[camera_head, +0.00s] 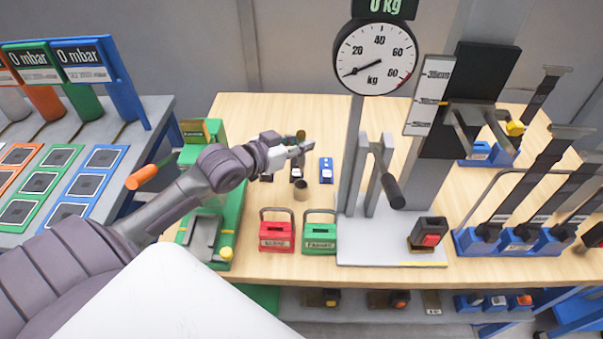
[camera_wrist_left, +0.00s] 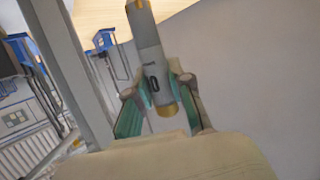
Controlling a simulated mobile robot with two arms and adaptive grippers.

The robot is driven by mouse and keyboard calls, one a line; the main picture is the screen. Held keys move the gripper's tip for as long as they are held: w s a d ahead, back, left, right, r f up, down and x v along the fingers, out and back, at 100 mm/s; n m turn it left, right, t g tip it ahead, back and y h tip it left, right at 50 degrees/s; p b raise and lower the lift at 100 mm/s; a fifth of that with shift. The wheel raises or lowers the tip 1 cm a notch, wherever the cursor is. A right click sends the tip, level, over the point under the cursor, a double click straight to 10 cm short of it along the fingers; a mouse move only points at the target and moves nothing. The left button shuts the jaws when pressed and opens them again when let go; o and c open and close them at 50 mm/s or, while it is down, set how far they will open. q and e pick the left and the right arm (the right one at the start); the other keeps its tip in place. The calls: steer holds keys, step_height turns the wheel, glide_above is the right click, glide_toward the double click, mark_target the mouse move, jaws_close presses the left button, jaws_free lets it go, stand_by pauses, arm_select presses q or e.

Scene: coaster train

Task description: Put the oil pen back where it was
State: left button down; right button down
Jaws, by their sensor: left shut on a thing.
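The oil pen (camera_wrist_left: 151,62), a grey cylinder with dark marks and a brass-coloured end, is held between the fingers of my left gripper (camera_wrist_left: 157,100) in the left wrist view. In the head view my left gripper (camera_head: 292,152) is above the wooden table, behind the red and green boxes. The pen is too small there to make out clearly. Just below the gripper are small dark pieces (camera_head: 297,172) on the table and a short brownish cylinder (camera_head: 300,184). I cannot tell which of these is the pen's place. My right gripper is not in view.
A blue block (camera_head: 326,170) lies right of the gripper. A red box (camera_head: 277,236) and green box (camera_head: 319,238) stand at the front. A green machine (camera_head: 228,215) is to the left. The lever press (camera_head: 390,250) with its kg dial (camera_head: 376,57) stands right.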

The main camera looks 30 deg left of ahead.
mark_target(301, 171)
arm_select(q)
steer(key=f, duration=0.4)
steer(key=shift+s+d+f, duration=0.1)
steer(key=shift+s+d, duration=0.15)
steer(key=shift+s, duration=0.1)
step_height(301, 171, down, 3)
steer(key=shift+w+a+f+p, duration=0.15)
steer(key=shift+p, duration=0.25)
steer(key=shift+f, duration=0.5)
steer(key=c, duration=1.5)
jaws_free()
steer(key=shift+f, duration=0.2)
steer(key=o, duration=0.5)
steer(key=shift+c, duration=0.2)
steer(key=shift+r, duration=0.1)
